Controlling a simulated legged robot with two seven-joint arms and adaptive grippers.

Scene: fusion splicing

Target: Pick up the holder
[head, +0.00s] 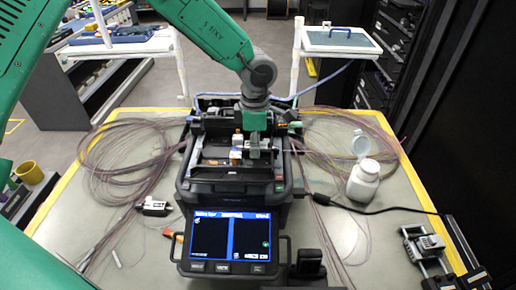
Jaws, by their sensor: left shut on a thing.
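My left gripper (254,142) reaches down from the upper left into the open top of the black fusion splicer (236,187). It is shut on a small grey piece, which looks like the holder (266,151), at the right part of the splicer's work area. The fingers and the splicer's parts hide much of it, and I cannot tell whether it is clear of the splicer. A small white and orange part (236,155) sits just left of the gripper. My right gripper is not in view.
The splicer's lit screen (230,236) faces the front. Coiled fibres (115,158) lie on both sides of the table. A white bottle (363,180) stands to the right with a black cable (375,210) near it. A metal tool (424,245) lies at the front right.

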